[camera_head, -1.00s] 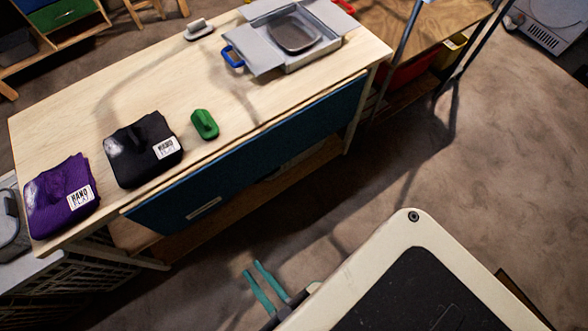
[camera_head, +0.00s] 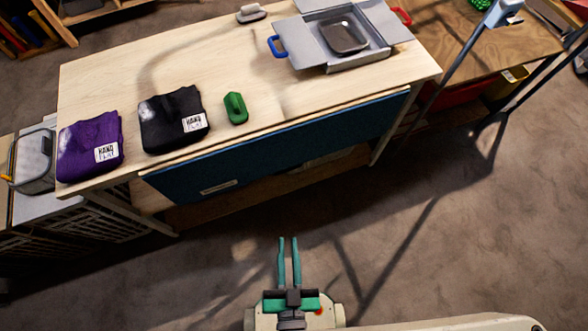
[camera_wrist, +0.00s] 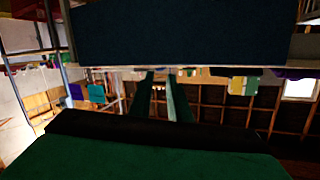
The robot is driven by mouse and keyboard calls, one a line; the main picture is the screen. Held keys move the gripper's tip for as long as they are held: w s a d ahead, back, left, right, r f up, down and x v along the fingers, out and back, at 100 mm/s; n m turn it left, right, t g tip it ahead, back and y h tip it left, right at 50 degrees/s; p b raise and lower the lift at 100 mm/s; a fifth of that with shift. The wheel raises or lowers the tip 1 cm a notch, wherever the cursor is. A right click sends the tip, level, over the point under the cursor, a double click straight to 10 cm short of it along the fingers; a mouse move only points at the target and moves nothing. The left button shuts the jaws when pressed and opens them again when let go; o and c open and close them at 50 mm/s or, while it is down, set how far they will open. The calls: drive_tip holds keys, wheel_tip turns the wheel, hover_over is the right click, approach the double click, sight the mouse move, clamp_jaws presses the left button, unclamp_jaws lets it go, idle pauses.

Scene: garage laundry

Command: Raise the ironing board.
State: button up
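The ironing board appears to be the long dark blue panel (camera_head: 275,148) hanging down along the front of the wooden table (camera_head: 215,62). A small pale plate (camera_head: 219,187) shows near its lower left edge. My gripper (camera_head: 289,239) is in front of the panel, apart from it, with its two teal fingers pointing towards it. A narrow gap shows between the fingers and nothing is in it. In the wrist view, the dark blue panel (camera_wrist: 180,35) fills the top, and the fingertips (camera_wrist: 160,74) show just under its lower edge in the picture.
On the tabletop are a purple folded cloth (camera_head: 90,147), a black folded cloth (camera_head: 172,119), a green iron-like object (camera_head: 235,108) and an open grey box (camera_head: 355,58). A grey post (camera_head: 455,65) stands at the right. The floor (camera_head: 440,240) before the table is clear.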

drive_tip(key=w+a+f+m+t+h, duration=0.2)
drive_tip(key=w+f+m, duration=0.9)
drive_tip(key=f, duration=0.5)
drive_tip(key=m+g+h, duration=0.4)
drive_tip(key=m+h, duration=0.2)
drive_tip(key=m, duration=0.3)
approach(288, 170)
drive_tip(key=x, duration=1)
drive_tip(key=shift+w+f, duration=0.2)
drive_tip(key=shift+f, duration=0.1)
clamp_jaws()
